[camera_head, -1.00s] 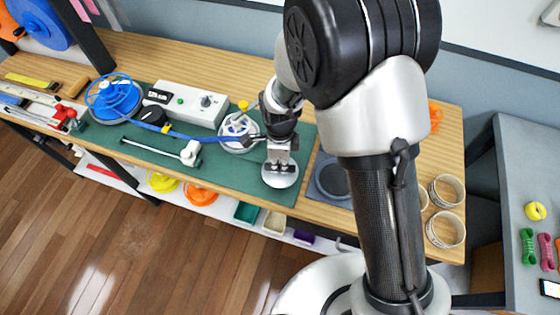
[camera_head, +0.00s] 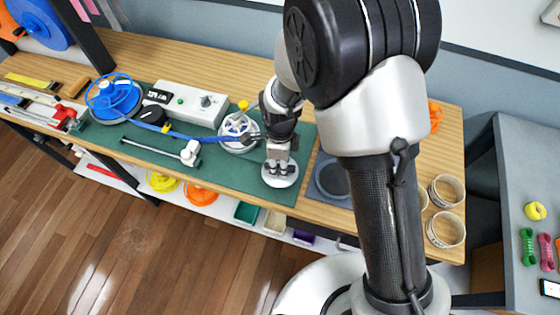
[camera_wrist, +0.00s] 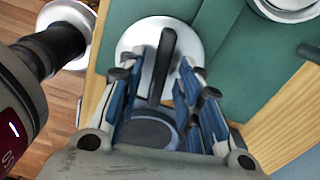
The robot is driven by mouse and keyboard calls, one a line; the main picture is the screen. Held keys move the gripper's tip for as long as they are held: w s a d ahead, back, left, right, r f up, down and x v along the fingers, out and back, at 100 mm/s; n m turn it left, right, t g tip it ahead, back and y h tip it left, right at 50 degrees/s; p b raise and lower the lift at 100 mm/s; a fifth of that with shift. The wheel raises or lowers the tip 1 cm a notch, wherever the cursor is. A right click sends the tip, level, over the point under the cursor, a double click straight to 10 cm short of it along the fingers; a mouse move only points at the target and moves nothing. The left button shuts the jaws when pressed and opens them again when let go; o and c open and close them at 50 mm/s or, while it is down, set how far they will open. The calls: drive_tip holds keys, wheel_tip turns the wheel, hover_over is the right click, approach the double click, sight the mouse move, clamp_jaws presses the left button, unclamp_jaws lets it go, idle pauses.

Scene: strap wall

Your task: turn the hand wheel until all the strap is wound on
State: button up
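The hand wheel (camera_head: 280,179) is a silver disc at the front right of the green mat. In the wrist view the disc (camera_wrist: 133,38) carries a dark upright handle (camera_wrist: 162,65). My gripper (camera_head: 280,165) is over the wheel; in the wrist view its two blue-padded fingers (camera_wrist: 157,85) stand apart on either side of the handle, with gaps visible. A blue strap (camera_head: 190,136) runs from the blue spoked reel (camera_head: 112,97), past a black and yellow guide (camera_head: 153,115), to the white spoked reel (camera_head: 238,128). How much strap is on each reel is unclear.
A white control box (camera_head: 187,103) stands behind the strap. A metal rod with a white end (camera_head: 190,153) lies in front. A grey plate with a dark disc (camera_head: 332,179) is right of the wheel, with strap rolls (camera_head: 446,230) farther right. A lower shelf holds coloured spools and bins.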

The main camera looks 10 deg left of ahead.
wheel_tip(320, 180, up, 12)
idle(0.7)
drive_tip(key=shift+o, duration=0.6)
